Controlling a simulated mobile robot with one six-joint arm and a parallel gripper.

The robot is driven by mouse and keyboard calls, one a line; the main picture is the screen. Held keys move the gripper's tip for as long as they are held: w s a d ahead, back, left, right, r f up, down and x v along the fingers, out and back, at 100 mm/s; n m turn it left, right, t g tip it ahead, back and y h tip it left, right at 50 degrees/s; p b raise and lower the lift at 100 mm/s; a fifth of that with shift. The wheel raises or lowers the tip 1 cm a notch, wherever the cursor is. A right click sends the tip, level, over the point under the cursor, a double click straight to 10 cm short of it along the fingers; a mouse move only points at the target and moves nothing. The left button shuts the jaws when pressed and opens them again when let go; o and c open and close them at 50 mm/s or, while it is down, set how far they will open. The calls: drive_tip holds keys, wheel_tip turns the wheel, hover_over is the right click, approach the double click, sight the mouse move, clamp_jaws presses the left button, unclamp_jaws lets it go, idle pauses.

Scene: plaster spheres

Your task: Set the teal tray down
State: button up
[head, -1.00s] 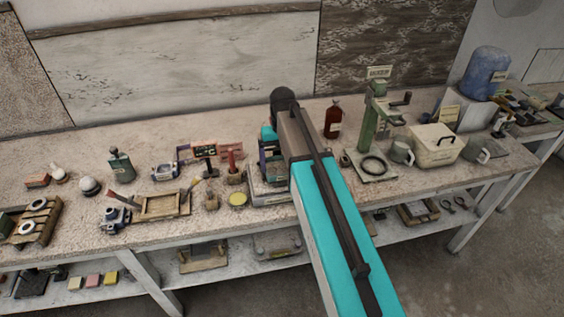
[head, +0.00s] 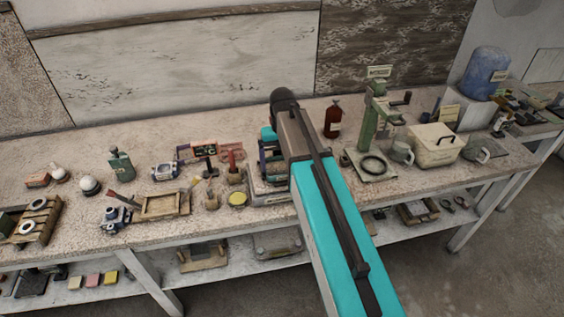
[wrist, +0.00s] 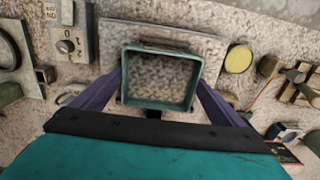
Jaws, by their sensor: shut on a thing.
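The teal tray (wrist: 125,85) is a small, square, thin-walled tray with a grey-teal rim. In the wrist view it sits between the two purple fingers of my gripper (wrist: 160,84), which is shut on it. A flat grey plate (wrist: 200,45) lies under and behind the tray. I cannot tell whether the tray touches the plate. In the head view my gripper (head: 270,160) is over the grey plate (head: 264,198) at the bench's front middle, and my arm hides much of the tray.
In the head view a green press (head: 375,130) and brown bottle (head: 333,118) stand right of my arm.

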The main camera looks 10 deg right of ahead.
drive_tip(key=shift+f, duration=0.55)
drive_tip(key=o, duration=0.8)
drive_tip(key=shift+r, duration=0.1)
drive_tip(key=shift+r+p, duration=1.15)
drive_tip(key=shift+r, duration=0.8)
